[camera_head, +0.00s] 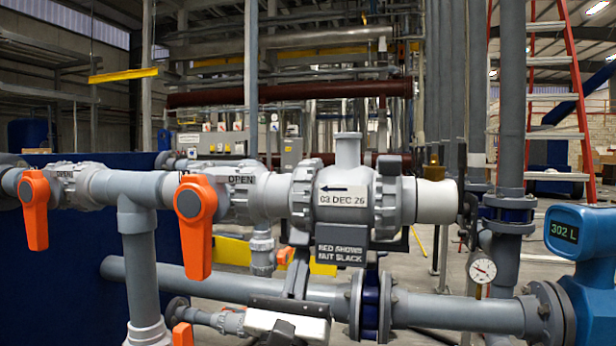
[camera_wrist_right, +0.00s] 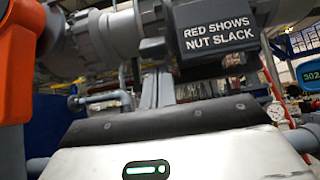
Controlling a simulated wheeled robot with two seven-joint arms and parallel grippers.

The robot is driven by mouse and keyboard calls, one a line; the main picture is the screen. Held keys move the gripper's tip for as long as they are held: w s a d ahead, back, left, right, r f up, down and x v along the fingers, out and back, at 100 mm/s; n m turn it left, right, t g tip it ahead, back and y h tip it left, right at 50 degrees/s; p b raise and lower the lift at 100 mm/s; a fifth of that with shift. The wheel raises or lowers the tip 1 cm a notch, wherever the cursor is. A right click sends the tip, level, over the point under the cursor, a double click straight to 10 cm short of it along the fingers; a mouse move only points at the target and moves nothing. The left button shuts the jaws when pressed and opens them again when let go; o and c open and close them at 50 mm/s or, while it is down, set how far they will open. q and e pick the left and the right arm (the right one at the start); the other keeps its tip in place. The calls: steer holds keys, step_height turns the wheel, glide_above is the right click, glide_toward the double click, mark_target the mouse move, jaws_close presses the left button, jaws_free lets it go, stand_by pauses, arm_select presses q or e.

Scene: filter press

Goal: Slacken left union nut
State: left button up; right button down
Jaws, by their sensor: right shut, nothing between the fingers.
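The left union nut (camera_head: 304,193) is a grey ribbed ring on the left side of the grey filter body (camera_head: 344,205), which carries a label with an arrow and "03 DEC 25". A dark plate (camera_head: 340,252) below reads "RED SHOWS NUT SLACK"; it also shows in the right wrist view (camera_wrist_right: 218,40). No red shows at the nut. The right union nut (camera_head: 395,192) is a similar ring on the other side. My right gripper (camera_head: 289,308), white with a dark front edge, is below the left nut, apart from it, shut and empty. My left gripper is not in view.
A grey lower pipe (camera_head: 210,284) with a blue flange (camera_head: 370,305) runs behind my right gripper. A pressure gauge (camera_head: 482,269) and a blue meter (camera_head: 585,250) reading "302 L" are at the right.

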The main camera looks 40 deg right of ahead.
steer(key=shift+w+d+r, duration=0.25)
steer(key=shift+r, duration=0.15)
steer(key=shift+r, duration=0.15)
steer(key=shift+r+p, duration=0.45)
steer(key=shift+r, duration=0.05)
steer(key=shift+s+a, duration=0.1)
